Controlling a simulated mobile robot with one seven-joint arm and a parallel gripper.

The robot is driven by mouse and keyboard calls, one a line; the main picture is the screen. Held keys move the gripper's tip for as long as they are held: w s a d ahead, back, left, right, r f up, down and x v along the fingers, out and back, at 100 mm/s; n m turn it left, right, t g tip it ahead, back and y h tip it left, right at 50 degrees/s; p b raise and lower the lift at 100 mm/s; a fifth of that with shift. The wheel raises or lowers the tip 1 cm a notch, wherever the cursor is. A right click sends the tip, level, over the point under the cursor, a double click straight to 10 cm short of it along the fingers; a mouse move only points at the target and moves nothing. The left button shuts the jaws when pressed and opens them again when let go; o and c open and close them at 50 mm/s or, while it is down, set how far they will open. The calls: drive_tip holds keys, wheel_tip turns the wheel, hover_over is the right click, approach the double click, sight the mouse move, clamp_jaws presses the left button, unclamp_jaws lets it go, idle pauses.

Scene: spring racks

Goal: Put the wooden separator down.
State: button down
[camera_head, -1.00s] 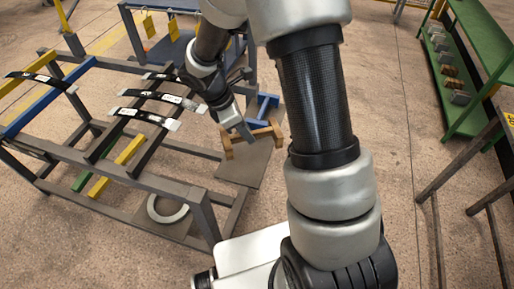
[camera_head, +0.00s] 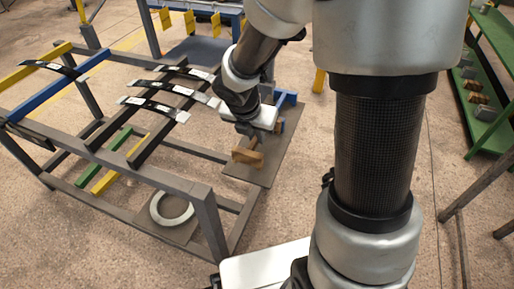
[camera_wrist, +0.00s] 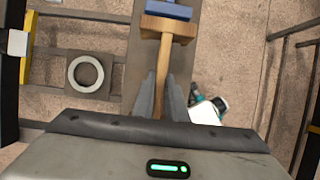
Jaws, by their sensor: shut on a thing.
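The wooden separator (camera_head: 248,157) is a light brown bar with a crosspiece at its end. In the wrist view the bar (camera_wrist: 163,62) runs straight away from between the fingers, with the wide crosspiece at the far end. My gripper (camera_wrist: 161,96) is shut on the bar. In the head view my gripper (camera_head: 246,130) points down at the separator, over the grey plate (camera_head: 262,172) right of the rack. I cannot tell whether the separator touches the plate. The near end of the separator is hidden in the wrist view.
A blue piece (camera_head: 287,98) is on the plate, just beyond the separator. The rack (camera_head: 130,165) with several dark leaf springs stands on the left. A pale ring (camera_head: 172,208) lies low in it. A green shelf (camera_head: 490,95) is at the right.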

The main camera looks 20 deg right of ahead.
sight(256, 145)
wheel_tip(256, 145, down, 4)
drive_tip(key=shift+f+b, duration=0.1)
drive_tip(key=shift+b, duration=0.9)
drive_tip(key=c, duration=1.8)
unclamp_jaws()
drive_tip(key=shift+o, duration=0.2)
